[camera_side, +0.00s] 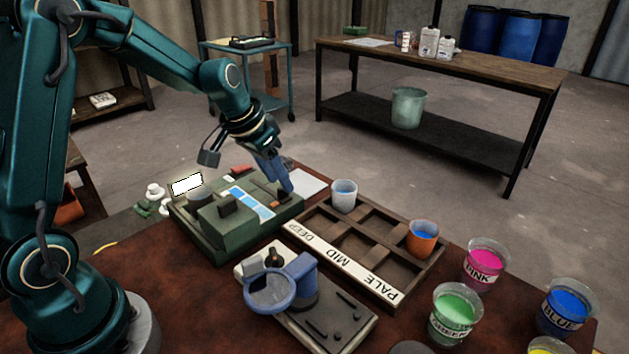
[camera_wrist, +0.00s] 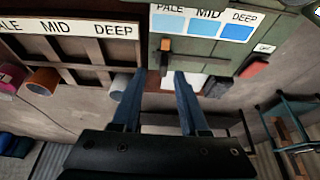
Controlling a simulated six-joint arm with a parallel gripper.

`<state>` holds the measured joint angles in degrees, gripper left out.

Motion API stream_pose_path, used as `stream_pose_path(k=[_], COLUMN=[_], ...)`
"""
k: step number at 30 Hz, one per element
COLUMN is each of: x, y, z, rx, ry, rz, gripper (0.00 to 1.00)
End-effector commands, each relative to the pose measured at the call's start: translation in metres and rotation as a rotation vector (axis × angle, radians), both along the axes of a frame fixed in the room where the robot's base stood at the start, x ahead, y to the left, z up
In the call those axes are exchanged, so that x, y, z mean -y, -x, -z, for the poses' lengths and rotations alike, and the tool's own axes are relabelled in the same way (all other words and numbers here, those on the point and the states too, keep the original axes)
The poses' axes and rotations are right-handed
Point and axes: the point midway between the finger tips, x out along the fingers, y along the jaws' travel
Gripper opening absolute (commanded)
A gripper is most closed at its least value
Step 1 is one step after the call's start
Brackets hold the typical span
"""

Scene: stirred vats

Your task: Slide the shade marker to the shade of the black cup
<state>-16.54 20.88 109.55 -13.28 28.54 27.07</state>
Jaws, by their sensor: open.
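The shade marker (camera_wrist: 166,45), a small orange-brown tab, sits at the edge of the shade scale (camera_wrist: 203,24) below the PALE swatch in the wrist view. The scale has light to deeper blue swatches marked PALE, MID and DEEP, and also shows on the green device in the side view (camera_side: 250,203). My gripper (camera_wrist: 158,76) is open, its fingertips just short of the marker and apart from it; it is over the device's far end in the side view (camera_side: 284,187). I cannot make out a black cup for certain.
A wooden rack (camera_side: 345,263) labelled DEEP, MID and PALE holds a white cup (camera_side: 344,195) by DEEP and an orange cup (camera_side: 423,238) by PALE. A red switch (camera_wrist: 254,69) is beside the scale. Pink (camera_side: 485,262), green (camera_side: 456,312) and blue (camera_side: 567,303) paint tubs stand front right.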

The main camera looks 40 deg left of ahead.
Motion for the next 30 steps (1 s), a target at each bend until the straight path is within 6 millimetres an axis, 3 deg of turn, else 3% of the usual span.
stream_pose_path(k=[6, 18, 23, 26, 30], x=[0.000, 0.003, 0.017, 0.033, 0.056], y=[0.007, 0.008, 0.007, 0.021, 0.055], z=[-0.019, -0.024, -0.056, -0.081, -0.106], rx=[0.003, 0.008, 0.092, 0.148, 0.196], ry=[0.000, -0.002, -0.028, -0.047, -0.054], rz=[-0.001, 0.008, 0.050, 0.092, 0.127], gripper=[0.44, 0.44, 0.44, 0.44, 0.44])
